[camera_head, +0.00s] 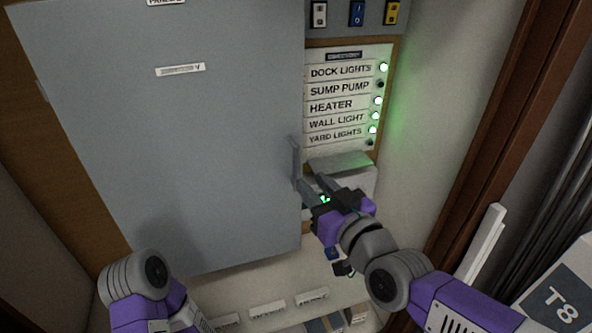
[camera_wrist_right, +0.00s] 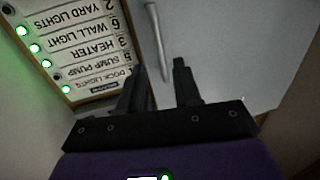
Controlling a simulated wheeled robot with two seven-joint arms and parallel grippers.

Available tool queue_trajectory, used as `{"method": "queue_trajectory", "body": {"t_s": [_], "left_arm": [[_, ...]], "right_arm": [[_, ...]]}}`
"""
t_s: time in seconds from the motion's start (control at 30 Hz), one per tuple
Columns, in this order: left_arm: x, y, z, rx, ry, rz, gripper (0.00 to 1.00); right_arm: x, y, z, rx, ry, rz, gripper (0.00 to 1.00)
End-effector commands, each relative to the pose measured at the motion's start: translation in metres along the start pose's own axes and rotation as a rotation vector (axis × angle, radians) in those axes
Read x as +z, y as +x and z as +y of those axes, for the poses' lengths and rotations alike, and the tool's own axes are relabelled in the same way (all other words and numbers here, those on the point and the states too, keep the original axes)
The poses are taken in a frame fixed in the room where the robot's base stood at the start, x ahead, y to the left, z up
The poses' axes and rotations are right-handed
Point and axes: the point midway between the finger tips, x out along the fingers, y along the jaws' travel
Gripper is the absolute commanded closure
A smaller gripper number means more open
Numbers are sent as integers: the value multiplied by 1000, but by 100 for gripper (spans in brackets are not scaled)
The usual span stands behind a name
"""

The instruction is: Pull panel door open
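The panel door (camera_head: 170,130) is a large flat grey sheet filling the left and middle of the head view. Its upright bar handle (camera_head: 295,160) sits at the door's right edge. My right gripper (camera_head: 308,184) is at the lower end of this handle. In the right wrist view the door (camera_wrist_right: 225,50) is behind the fingers, and the handle (camera_wrist_right: 156,35) runs down into the gap between the open fingers (camera_wrist_right: 160,72). A gap shows on both sides of the bar. My left arm shows at the lower left, but its gripper is out of view.
Right of the door is a label board (camera_head: 338,105) with several lit green lamps. Coloured switches (camera_head: 357,13) are above it. A grey-white box (camera_head: 345,170) is just behind my right gripper. A brown wooden post (camera_head: 500,110) and a T8 box (camera_head: 563,300) are at the right.

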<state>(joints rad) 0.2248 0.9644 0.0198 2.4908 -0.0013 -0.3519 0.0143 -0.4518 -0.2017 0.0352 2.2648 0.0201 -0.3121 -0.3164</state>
Motion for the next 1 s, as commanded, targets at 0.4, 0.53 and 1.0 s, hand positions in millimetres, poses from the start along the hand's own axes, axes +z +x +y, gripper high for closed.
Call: {"method": "queue_trajectory", "body": {"t_s": [0.4, 0.53, 1.0], "left_arm": [[0, 0, 0, 0, 0, 0, 100], [0, 0, 0, 0, 0, 0, 100], [0, 0, 0, 0, 0, 0, 100]], "right_arm": [[-6, 45, -2, -4, -4, 12, 67], [-6, 60, -2, -3, -4, 13, 67], [-6, 72, -1, -3, -3, 13, 67]]}}
